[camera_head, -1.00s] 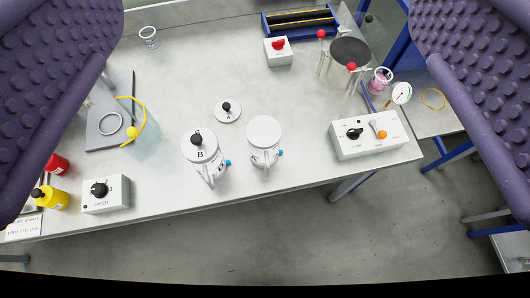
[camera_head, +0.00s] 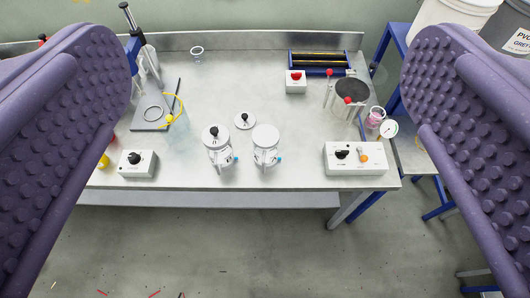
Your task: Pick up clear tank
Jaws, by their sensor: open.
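A faint, see-through bluish vessel (camera_head: 180,124) stands on the bench beside the grey stand, close to a yellow loop; it looks like the clear tank, but its outline is hard to make out. Two white-topped canisters stand right of it: one with a black-knobbed lid (camera_head: 215,134) and one with a plain top (camera_head: 265,137). My gripper (camera_head: 265,65) is open and empty. Its two purple studded fingers frame the bench at left and right, well apart from these vessels.
A small clear cup (camera_head: 197,53) stands at the back. A loose lid (camera_head: 244,120) lies behind the canisters. White control boxes stand at the front left (camera_head: 138,163) and front right (camera_head: 355,158). A dark-topped pot (camera_head: 351,92) stands at right.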

